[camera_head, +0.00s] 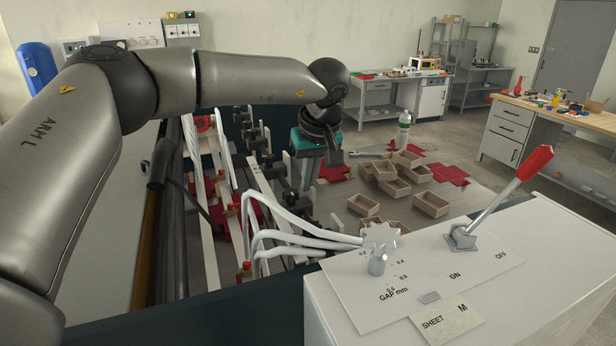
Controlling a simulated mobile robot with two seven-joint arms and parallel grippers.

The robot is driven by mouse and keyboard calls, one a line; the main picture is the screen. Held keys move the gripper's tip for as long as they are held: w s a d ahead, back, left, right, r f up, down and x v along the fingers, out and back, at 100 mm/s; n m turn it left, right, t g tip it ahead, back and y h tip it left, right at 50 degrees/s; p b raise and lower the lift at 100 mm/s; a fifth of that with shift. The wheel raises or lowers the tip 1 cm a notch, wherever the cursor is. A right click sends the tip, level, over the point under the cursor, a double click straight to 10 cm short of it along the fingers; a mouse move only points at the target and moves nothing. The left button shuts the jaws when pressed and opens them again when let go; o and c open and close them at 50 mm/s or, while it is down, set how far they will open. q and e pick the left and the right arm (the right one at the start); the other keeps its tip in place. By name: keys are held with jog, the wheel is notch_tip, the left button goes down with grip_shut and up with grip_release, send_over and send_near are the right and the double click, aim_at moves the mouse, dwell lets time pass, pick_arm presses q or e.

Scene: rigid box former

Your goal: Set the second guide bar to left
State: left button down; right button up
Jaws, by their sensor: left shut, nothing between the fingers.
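My left arm reaches in from the left above the box former, and its gripper (335,156) points down at the far right side of the machine. It is shut and empty, beside a teal block (308,141). Pale long bars (264,178) run through the machine with a row of black fittings (252,135) along them. I cannot tell which of these is the second guide bar, or its setting. My wrist hides part of the machine's far end. My right gripper is out of view.
A white control box (420,290) stands in front, with a red-handled lever (500,195), a star-shaped knob (380,237) and white hoses (290,238). A workbench (555,115) stands at right.

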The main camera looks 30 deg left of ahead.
pick_arm(q)
jog(key=s+d+b, duration=0.1)
jog(key=s+d, duration=0.3)
jog(key=shift+d, duration=0.25)
dwell(0.4)
jog(key=b+v, duration=0.2)
jog(key=v, duration=1.3)
